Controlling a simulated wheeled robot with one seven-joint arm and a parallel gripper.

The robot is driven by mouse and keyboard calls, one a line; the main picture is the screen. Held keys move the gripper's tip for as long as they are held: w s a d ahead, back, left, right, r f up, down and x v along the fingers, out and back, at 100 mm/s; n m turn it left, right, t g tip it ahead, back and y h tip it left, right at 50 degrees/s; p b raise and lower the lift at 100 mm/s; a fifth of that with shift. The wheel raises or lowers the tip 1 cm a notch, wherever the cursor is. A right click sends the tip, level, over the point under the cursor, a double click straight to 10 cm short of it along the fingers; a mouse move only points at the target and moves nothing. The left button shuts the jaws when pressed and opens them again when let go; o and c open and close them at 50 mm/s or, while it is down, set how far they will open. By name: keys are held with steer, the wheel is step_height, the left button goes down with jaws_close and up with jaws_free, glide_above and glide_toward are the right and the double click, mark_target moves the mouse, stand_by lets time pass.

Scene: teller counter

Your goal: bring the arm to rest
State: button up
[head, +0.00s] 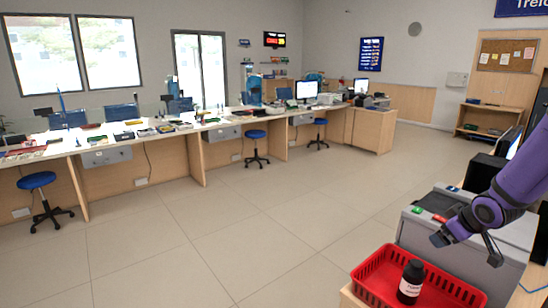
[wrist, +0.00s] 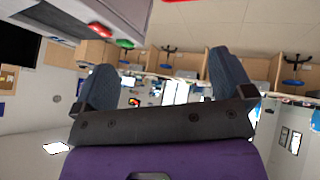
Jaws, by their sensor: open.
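My gripper (head: 468,250) is at the lower right of the head view, on my purple arm. It hangs just in front of and over the near side of a grey machine (head: 452,253), close above a red basket. In the wrist view my gripper (wrist: 165,85) shows two dark fingers spread wide apart with nothing between them. Whether it touches the machine cannot be told.
The red basket (head: 371,285) holds a black bottle (head: 411,282). The machine has green and red buttons, also in the wrist view (wrist: 123,43). A long teller counter (head: 205,128) with blue stools (head: 36,180) stands at left. The middle floor is clear.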

steer(key=s+a+r+m+h, duration=0.1)
steer(key=s+a+r, duration=0.25)
steer(key=r, duration=0.25)
steer(key=s+a+r+m+g+h, duration=0.1)
steer(key=s+a+r, duration=0.1)
steer(key=s+r, duration=0.3)
steer(key=s+a+r+m+h, duration=0.1)
steer(key=s+a+r, duration=0.2)
steer(key=r, duration=0.3)
steer(key=s+a+r+y, duration=0.1)
steer(key=s+a+r, duration=0.1)
steer(key=s, duration=0.3)
steer(key=s+a+r+m+g+y, duration=0.1)
steer(key=s+a+r, duration=0.1)
steer(key=s+a, duration=0.2)
steer(key=s+a+r+m+y, duration=0.1)
steer(key=s+a+r, duration=0.1)
steer(key=s, duration=0.6)
steer(key=shift+a, duration=0.4)
